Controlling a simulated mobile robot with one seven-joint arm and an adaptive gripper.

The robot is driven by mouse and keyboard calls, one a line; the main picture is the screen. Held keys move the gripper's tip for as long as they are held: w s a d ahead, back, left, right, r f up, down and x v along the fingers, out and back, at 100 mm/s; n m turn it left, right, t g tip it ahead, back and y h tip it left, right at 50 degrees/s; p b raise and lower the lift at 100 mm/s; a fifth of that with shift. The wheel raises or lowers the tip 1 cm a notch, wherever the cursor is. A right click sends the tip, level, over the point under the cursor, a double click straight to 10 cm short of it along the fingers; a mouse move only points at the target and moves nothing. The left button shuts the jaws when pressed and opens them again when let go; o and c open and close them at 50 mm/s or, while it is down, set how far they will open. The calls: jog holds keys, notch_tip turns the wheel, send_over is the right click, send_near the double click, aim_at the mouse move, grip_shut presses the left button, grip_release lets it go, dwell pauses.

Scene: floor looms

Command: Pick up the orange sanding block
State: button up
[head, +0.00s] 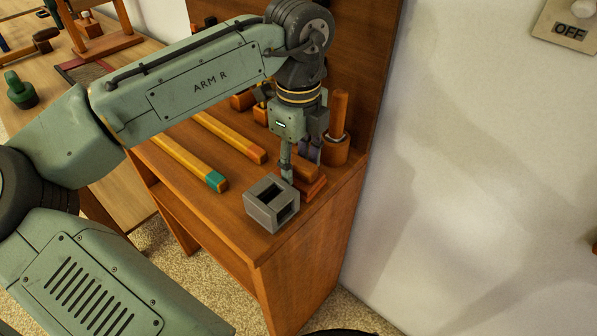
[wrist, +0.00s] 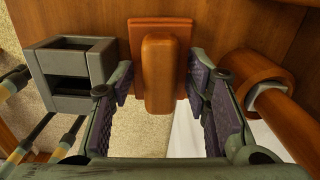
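The orange sanding block (head: 316,188) lies near the front right of the brown wooden bench, partly hidden by my gripper in the head view. In the wrist view the sanding block (wrist: 159,60) has a flat orange-red base and a raised, rounded brown wooden handle. My gripper (head: 302,171) points down over it. In the wrist view my gripper (wrist: 160,82) is open, with one purple-padded finger on each side of the handle. Gaps show between the fingers and the handle, and nothing is held.
A grey hollow block (head: 262,213) stands close to the left of the sanding block, also in the wrist view (wrist: 52,94). A wooden holder (head: 336,151) with an upright handle stands behind, near the back panel. Two long yellow bars (head: 190,163) lie further left.

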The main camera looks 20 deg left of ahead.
aim_at(299, 160)
grip_shut()
dwell(0.3)
jog(key=shift+r, duration=0.1)
notch_tip(299, 160, up, 10)
jog(key=shift+f, duration=0.1)
dwell(0.4)
jog(key=shift+c, duration=2.4)
grip_release()
jog(key=c, duration=0.4)
jog(key=shift+c, duration=0.2)
